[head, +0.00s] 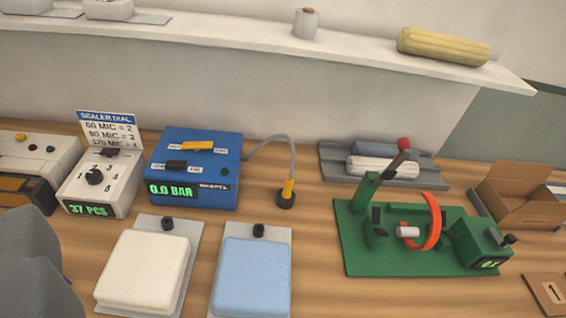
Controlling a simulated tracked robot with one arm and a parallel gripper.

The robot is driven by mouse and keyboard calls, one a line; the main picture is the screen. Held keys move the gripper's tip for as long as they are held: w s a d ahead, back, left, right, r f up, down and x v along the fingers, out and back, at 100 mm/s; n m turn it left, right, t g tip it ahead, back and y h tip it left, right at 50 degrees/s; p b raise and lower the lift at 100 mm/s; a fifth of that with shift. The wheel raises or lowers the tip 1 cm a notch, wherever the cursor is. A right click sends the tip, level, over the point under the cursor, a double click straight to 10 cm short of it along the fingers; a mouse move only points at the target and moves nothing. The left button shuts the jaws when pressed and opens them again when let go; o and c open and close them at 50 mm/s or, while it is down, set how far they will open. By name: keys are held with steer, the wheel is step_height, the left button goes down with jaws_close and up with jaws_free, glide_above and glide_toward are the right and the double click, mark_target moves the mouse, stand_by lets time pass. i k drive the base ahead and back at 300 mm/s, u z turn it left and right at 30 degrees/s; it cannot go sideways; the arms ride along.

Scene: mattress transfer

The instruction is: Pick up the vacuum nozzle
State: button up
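The vacuum nozzle (287,192) is a short yellow stem with a black round cup at its foot. It stands upright on the wooden table, just right of the blue vacuum box (194,165). A grey hose (275,143) arches from the box to the top of the nozzle. The box display reads 0.0 BAR, and it has a yellow and a black switch. A dark grey part of mine (32,265) fills the lower left corner, well left of the nozzle. My fingertips cannot be made out, and nothing touches the nozzle.
A white pad (143,270) and a light blue pad (252,276) lie in front of the box. A sealer dial box (100,183) stands left. A green fixture with an orange ring (432,222) and a cardboard box (522,195) stand right. A shelf (230,38) runs behind.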

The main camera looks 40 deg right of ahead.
mark_target(289, 183)
steer(key=z, duration=0.45)
steer(key=i, duration=1.05)
steer(key=z, duration=0.6)
steer(key=k, duration=0.8)
steer(key=z, duration=0.2)
steer(key=i, duration=0.8)
steer(key=u, duration=0.05)
